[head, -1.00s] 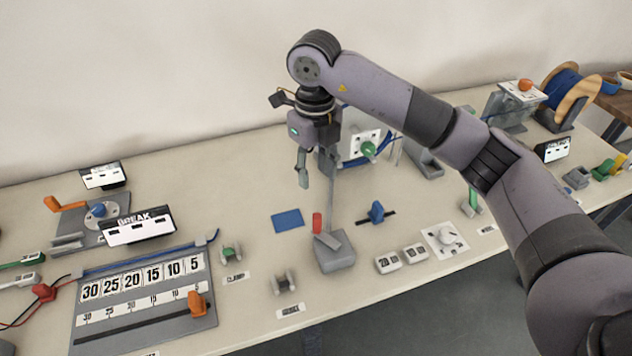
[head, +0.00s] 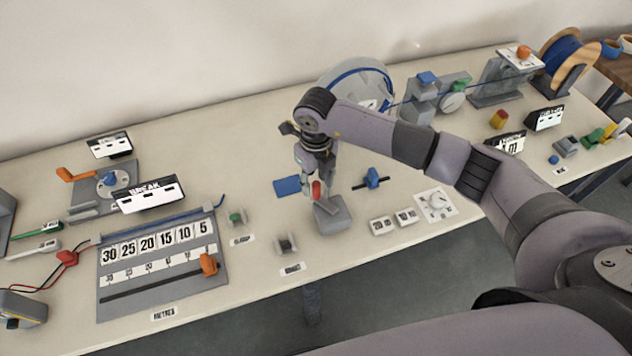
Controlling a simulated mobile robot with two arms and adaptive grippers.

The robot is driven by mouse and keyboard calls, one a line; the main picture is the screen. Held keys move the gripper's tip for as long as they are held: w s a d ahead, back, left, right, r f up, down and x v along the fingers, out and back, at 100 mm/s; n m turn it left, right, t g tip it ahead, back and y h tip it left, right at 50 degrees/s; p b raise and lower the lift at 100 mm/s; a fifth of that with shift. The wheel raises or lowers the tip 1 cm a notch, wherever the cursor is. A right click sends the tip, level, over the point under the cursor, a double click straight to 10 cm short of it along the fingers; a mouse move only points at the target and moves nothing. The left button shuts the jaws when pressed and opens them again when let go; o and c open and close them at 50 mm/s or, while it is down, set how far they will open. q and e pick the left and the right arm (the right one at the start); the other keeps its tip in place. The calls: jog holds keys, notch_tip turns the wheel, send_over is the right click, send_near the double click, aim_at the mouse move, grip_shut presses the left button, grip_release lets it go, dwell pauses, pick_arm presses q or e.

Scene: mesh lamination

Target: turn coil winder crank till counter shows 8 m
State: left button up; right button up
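A large grey disc with blue cable around its rim (head: 336,77), which looks like the coil winder, stands at the back, partly behind my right wrist. No crank handle shows on it; its lower front is hidden by my arm. A small black and white display (head: 510,144), which may be the counter, stands right of my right arm and seems to read about 1.01. My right gripper (head: 310,184) points down at a red handle (head: 317,190) on a small grey block (head: 333,214). Whether its fingers touch or grip the handle is unclear. My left gripper is not in view.
A scale board (head: 150,290) with an orange slider (head: 208,264) lies at front left. A blue pad (head: 287,186) and a blue slider (head: 372,177) flank the gripper. A cable reel (head: 572,62) stands at the far right. The table's front edge runs close by.

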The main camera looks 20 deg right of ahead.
jog(key=shift+f, duration=1.6)
jog(key=shift+c, duration=0.2)
grip_shut()
